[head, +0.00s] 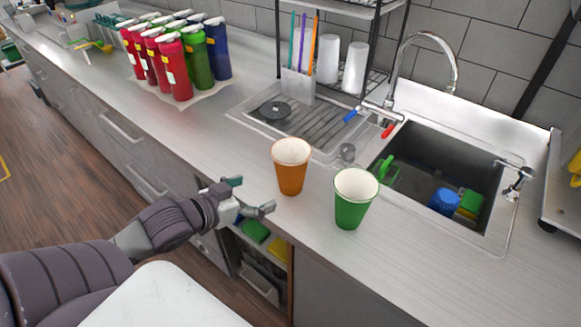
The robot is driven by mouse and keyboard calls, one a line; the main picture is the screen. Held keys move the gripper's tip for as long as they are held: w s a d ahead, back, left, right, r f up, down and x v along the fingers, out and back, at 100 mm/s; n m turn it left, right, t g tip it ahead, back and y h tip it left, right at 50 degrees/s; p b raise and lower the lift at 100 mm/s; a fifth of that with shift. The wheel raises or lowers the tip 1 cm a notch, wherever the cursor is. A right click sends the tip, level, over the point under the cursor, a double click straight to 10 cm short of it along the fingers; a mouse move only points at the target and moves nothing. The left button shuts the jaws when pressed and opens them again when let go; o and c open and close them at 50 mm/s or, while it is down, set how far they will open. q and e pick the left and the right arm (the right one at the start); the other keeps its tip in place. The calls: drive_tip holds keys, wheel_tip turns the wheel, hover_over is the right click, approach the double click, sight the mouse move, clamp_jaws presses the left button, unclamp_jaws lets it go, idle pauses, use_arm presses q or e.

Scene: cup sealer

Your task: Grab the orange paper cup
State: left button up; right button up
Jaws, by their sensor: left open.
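The orange paper cup (291,172) stands upright on the counter, in front of the sink unit, its white inside showing at the top. A green paper cup (352,204) stands upright to its right and a little nearer to me. My left gripper (254,194) is open and empty. It is at the counter's front edge, to the left of the orange cup and apart from it, with its fingers pointing right toward the cup. My right gripper does not show.
The sink (440,185) behind the cups holds a blue item and sponges. A ribbed drainer (310,130) and a rack with white cups stand behind the orange cup. Several red, green and blue bottles (172,68) stand at the back left. The counter between them and the orange cup is clear.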

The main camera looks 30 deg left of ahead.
sight(281, 181)
use_arm(q)
drive_tip(key=x, duration=0.7)
drive_tip(key=shift+w+a+f+p, duration=0.1)
drive_tip(key=shift+w+a+p, duration=0.05)
drive_tip(key=shift+w+p, duration=0.15)
drive_tip(key=shift+w+f, duration=0.15)
drive_tip(key=shift+w, duration=0.45)
drive_tip(key=p+x, duration=0.1)
drive_tip(key=x, duration=0.2)
drive_tip(key=shift+w+p, duration=0.3)
drive_tip(key=shift+p, duration=0.05)
drive_tip(key=shift+w+f, duration=0.2)
drive_tip(key=shift+w, duration=0.3)
drive_tip(key=c, duration=1.3)
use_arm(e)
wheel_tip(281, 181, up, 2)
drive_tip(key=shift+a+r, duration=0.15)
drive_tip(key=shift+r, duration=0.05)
use_arm(q)
drive_tip(key=shift+r, duration=0.1)
